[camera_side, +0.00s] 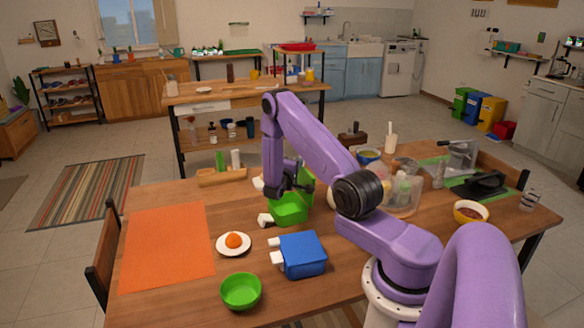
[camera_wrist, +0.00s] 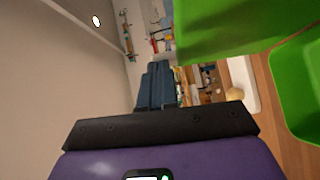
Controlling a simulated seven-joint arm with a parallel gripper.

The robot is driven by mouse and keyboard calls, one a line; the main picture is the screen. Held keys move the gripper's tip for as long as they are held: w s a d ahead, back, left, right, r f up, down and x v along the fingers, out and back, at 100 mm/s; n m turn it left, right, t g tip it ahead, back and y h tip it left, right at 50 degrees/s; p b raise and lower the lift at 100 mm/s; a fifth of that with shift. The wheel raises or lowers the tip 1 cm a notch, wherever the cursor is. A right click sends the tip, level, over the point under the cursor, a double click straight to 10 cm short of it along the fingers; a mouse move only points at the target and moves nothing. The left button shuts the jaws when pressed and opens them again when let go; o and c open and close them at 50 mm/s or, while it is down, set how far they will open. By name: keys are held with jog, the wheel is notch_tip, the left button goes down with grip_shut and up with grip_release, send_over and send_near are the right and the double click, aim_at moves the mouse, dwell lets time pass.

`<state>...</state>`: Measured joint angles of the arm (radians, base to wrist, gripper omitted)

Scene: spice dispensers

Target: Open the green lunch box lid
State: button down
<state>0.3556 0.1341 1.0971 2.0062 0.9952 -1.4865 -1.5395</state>
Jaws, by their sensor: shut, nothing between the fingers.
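The green lunch box (camera_side: 288,212) stands on the table's middle, with a white latch at its left front. Its green lid (camera_side: 307,184) appears raised at the back of the box, partly hidden by my arm. In the wrist view the lid (camera_wrist: 215,25) fills the upper middle, and the box (camera_wrist: 298,90) shows apart from it at the right edge. My gripper (camera_side: 279,190) is just above the box, next to the lid. In the wrist view its fingers (camera_wrist: 157,70) are together and empty, beside the lid's edge; I cannot tell whether they touch it.
A blue lunch box (camera_side: 302,254) is in front of the green one. A white plate with an orange item (camera_side: 234,241) and a green bowl (camera_side: 240,291) are near the front. A clear container (camera_side: 404,196) stands right, behind my arm. The orange mat (camera_side: 168,245) is clear.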

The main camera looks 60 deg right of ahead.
jog(key=shift+s+d, duration=0.15)
jog(key=shift+d, duration=0.05)
dwell(0.5)
